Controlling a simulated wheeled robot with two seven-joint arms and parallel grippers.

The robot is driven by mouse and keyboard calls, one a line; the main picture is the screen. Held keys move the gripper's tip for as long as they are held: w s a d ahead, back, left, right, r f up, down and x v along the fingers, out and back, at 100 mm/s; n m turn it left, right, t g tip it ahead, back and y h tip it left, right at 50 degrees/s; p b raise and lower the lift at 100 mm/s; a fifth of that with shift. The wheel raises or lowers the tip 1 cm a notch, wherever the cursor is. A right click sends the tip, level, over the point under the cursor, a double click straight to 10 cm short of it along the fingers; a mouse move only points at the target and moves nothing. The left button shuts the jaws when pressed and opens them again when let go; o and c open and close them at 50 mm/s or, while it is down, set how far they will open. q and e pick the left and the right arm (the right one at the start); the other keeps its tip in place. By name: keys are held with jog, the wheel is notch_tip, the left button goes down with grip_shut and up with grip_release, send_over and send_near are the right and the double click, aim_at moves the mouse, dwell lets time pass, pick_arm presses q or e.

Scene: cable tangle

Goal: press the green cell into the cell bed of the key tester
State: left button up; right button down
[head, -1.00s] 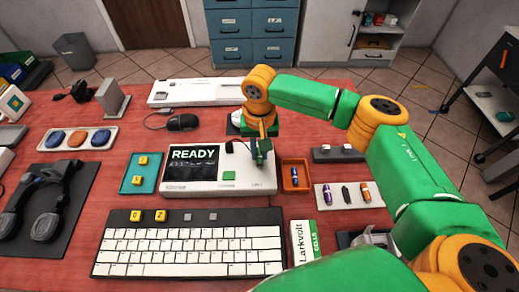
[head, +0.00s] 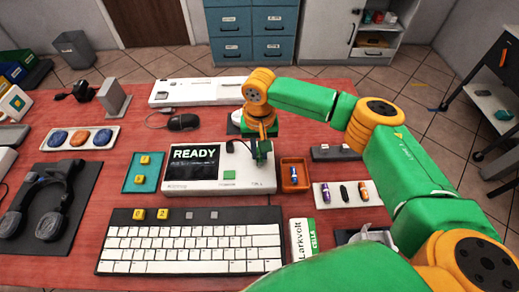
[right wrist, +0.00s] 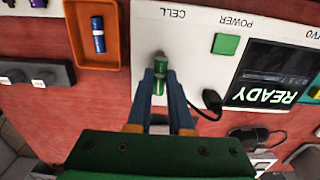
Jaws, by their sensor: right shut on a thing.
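The key tester (head: 218,187) is a white box with a dark screen reading READY and a green square button (head: 229,174). My right gripper (head: 259,158) points down over the tester's right end. In the right wrist view its two blue fingers (right wrist: 160,88) are shut on the green cell (right wrist: 160,78), at the tester's edge below the CELL label. The cell bed is mostly hidden by the cell and fingers; I cannot tell whether the cell is seated in it. My left gripper is out of view.
An orange tray (head: 306,187) with a blue cell (head: 294,174) stands just right of the tester. A white tray (head: 350,204) holds several other cells. A keyboard (head: 190,242) lies in front, a teal tray (head: 137,184) at the left. A black cable plugs in beside the gripper.

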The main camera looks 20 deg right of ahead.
jog(key=shift+f, duration=0.45)
dwell(0.3)
jog(key=c, duration=1.1)
grip_release()
jog(key=shift+r, duration=0.1)
jog(key=shift+r+p, duration=1.75)
jog(key=shift+p, duration=0.9)
jog(key=o, duration=0.6)
jog(key=shift+f, duration=0.1)
jog(key=shift+c, duration=0.2)
